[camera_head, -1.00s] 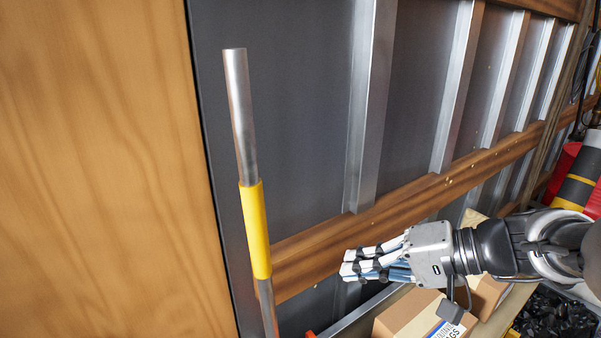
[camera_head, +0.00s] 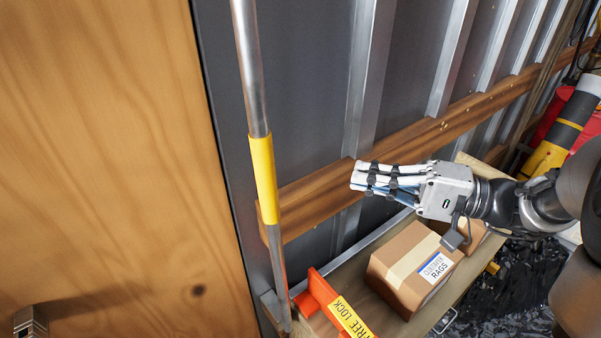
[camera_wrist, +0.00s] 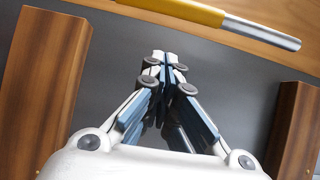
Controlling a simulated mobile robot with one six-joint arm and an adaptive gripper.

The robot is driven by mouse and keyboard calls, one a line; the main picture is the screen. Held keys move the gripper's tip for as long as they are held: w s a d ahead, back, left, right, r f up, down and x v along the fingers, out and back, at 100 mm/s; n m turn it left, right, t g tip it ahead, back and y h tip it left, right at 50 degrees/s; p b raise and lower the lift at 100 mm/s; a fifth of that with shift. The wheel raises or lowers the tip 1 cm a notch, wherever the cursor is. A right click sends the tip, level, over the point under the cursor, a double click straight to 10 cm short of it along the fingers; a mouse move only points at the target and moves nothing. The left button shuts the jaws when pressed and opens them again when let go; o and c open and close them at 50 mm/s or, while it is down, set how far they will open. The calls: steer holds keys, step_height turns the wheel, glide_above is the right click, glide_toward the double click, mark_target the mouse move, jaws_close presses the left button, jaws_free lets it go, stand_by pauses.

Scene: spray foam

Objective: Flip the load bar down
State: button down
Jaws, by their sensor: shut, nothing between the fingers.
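The load bar (camera_head: 249,75) is a silver metal pole with a yellow sleeve (camera_head: 264,178). It stands nearly upright on the left in the head view, in front of the dark wall and close to the wooden panel. Its top is cut off by the picture edge. In the wrist view, the bar's silver end and yellow sleeve (camera_wrist: 190,10) cross the top, beyond the fingertips. My gripper (camera_head: 360,177) is shut and empty. It points left toward the bar, right of the yellow sleeve, with a visible gap between them.
An orange piece with a yellow label reading "FREE LOCK" (camera_head: 350,318) lies near the bar's lower end. A cardboard box marked "RAGS" (camera_head: 407,265) sits on a wooden shelf below my gripper. A wooden rail (camera_head: 325,194) runs along the ribbed wall behind.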

steer(key=s+a+x, duration=0.1)
steer(key=s+x, duration=0.1)
steer(key=x, duration=0.9)
steer(key=shift+s, duration=0.25)
steer(key=shift+s+a+f, duration=0.1)
steer(key=shift+f, duration=0.05)
